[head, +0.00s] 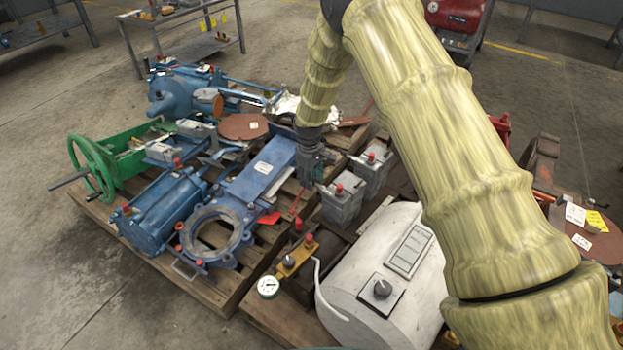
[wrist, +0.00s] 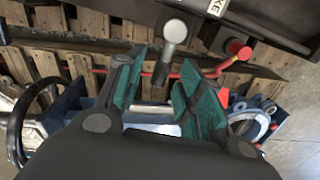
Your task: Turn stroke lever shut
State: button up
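My gripper (wrist: 165,66) is open, with its two green-padded fingers apart. A short grey lever with a round pale end (wrist: 174,32) shows between and just beyond the fingertips in the wrist view; I cannot tell whether either finger touches it. A dark block (wrist: 262,28) beside it carries a label cut off at the frame edge, ending in "KE". In the head view my gripper (head: 309,172) points down over the pallets, beside the grey boxes and the blue valve plate. The lever is not clear there.
A thin red bent rod (wrist: 205,72) runs close behind the fingers. A red knob (wrist: 238,50) is to the right. Grey boxes with red caps (head: 343,203) and a white tank (head: 378,268) stand close by. A blue gate valve (head: 220,233) and green handwheel frame (head: 93,167) are left.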

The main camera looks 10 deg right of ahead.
grip_shut()
